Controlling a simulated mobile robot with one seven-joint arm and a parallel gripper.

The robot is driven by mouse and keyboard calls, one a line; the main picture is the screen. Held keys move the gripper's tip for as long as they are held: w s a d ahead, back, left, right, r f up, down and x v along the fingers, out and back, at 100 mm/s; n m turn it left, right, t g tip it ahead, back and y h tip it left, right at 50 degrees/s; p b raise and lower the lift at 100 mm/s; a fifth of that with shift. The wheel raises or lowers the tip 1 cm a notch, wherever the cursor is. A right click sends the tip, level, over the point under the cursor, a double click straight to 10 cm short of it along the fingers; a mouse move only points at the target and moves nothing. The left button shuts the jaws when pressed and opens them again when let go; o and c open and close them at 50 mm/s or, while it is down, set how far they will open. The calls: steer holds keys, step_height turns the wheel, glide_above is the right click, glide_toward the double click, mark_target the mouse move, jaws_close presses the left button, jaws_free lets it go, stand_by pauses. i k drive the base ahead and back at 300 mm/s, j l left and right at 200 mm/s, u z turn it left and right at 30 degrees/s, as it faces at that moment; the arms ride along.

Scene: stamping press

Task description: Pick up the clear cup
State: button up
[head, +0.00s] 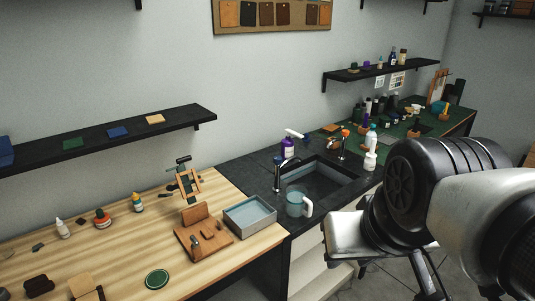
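The clear cup (294,204) is a bluish see-through mug with a pale handle on its right side. It stands upright on the dark counter, at the front edge of the sink, just right of the grey tray. My arm fills the right of the head view, to the right of the cup and apart from it in the picture. My gripper's fingers cannot be made out, so nothing shows of what they hold.
The sink (318,180) with its tap (280,172) lies behind the cup. A grey tray (250,216) and a brown wooden stand (203,235) are to its left on the wooden bench. Purple (288,148) and white (370,161) bottles stand around the sink.

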mark_target(296, 200)
steer(key=i+l+u, duration=0.2)
steer(key=i+l, duration=0.15)
steer(key=i+l+u, duration=0.4)
steer(key=i+l, duration=0.15)
steer(key=l, duration=0.35)
